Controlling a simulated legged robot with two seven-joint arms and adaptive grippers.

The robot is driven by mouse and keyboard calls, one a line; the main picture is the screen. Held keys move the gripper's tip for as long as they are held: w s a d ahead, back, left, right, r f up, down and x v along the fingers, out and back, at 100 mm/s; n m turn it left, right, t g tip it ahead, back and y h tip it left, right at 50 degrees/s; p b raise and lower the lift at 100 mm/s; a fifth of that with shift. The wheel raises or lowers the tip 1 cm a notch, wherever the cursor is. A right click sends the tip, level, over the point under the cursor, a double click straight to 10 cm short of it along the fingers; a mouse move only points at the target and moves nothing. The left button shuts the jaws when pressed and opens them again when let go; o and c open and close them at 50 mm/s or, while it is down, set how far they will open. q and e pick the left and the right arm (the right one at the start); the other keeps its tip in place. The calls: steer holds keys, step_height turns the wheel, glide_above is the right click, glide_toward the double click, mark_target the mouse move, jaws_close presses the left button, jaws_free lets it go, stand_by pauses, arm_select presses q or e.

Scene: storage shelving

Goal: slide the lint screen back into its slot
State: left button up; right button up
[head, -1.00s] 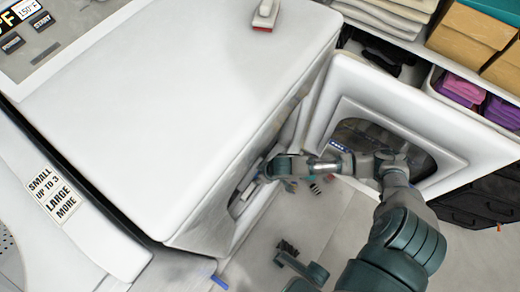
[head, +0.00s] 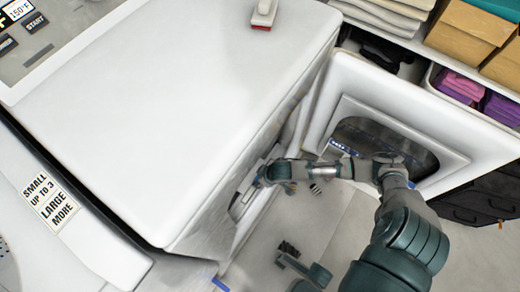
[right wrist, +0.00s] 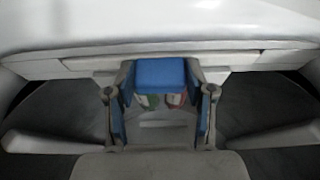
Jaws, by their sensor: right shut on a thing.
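The white dryer (head: 190,90) stands with its door (head: 470,150) swung open to the right. My right gripper (head: 257,184) reaches in front of the dryer's opening, low on its front face. In the right wrist view, my right gripper (right wrist: 160,110) is shut on the lint screen's blue handle (right wrist: 160,72), which sits between its fingers. A pale strip (right wrist: 85,64), apparently the screen's top or the slot edge, runs along the opening's lip. How deep the screen sits is hidden.
Dark drum space (right wrist: 55,115) lies on both sides below the lip. The open door stands close to the right of my forearm. Shelves with cardboard boxes (head: 470,30) and purple cloths (head: 460,85) are at the upper right. A red-edged brush (head: 263,15) lies on the dryer top.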

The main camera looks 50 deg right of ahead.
steer(key=shift+f, duration=0.3)
steer(key=o, duration=1.3)
steer(key=v, duration=0.7)
steer(key=shift+s+d+r, duration=0.1)
steer(key=shift+r, duration=0.05)
